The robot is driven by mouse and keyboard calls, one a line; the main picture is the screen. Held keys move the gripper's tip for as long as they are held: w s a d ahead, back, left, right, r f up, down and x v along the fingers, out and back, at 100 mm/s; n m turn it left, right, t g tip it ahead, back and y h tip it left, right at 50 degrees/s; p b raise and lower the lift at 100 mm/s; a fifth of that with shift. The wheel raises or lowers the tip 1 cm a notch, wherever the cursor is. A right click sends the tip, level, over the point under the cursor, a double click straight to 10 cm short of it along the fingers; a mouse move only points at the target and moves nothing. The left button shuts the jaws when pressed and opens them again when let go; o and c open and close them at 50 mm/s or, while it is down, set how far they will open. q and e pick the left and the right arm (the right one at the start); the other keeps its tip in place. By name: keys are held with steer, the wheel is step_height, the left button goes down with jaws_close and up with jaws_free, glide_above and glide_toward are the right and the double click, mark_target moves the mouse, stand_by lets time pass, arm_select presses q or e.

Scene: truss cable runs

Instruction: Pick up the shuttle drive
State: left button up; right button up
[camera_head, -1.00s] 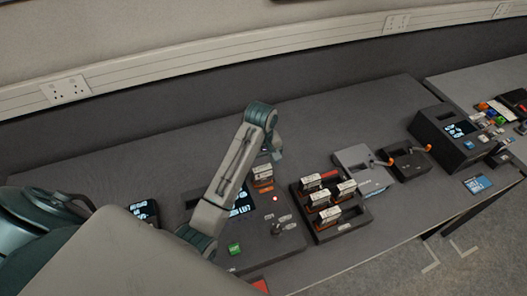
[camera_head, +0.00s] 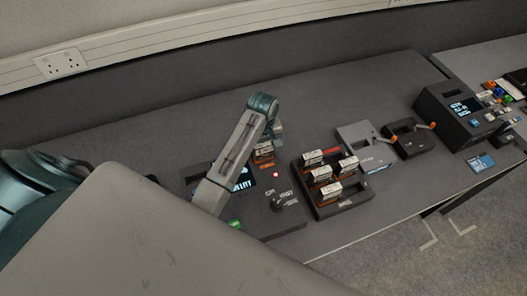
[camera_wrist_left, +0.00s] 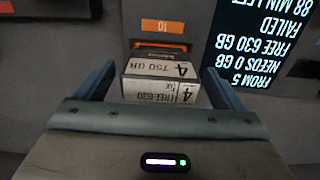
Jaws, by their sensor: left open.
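A small white-labelled drive (camera_wrist_left: 160,78), marked 4 and 750 GB with FREE 630 GB on its label, stands in a slot of the dark console. It also shows in the head view (camera_head: 263,153), partly beside my arm. I cannot read the word shuttle on it. My left gripper (camera_wrist_left: 162,72) is open, with one blue finger on each side of the drive and gaps between. In the head view the left gripper (camera_head: 276,132) is mostly hidden behind its arm link. My right gripper is not in view.
The console screen (camera_wrist_left: 262,45) reads FAILED and FREE 630 GB. Right of the console is a dark tray (camera_head: 346,208) with several similar drives. Grey (camera_head: 366,148) and black (camera_head: 408,142) units with orange-tipped levers stand further right. The bench behind is clear.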

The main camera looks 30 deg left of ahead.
arm_select(q)
step_height(320, 180, down, 2)
steer(key=shift+s+f+p, duration=0.1)
steer(key=shift+f+p, duration=0.15)
steer(key=shift+p, duration=0.05)
steer(key=shift+f, duration=0.1)
steer(key=shift+c, duration=0.7)
steer(key=c, duration=1.1)
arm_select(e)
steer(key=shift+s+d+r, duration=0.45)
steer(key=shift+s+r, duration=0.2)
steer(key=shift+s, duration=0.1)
arm_select(q)
steer(key=shift+c, duration=0.2)
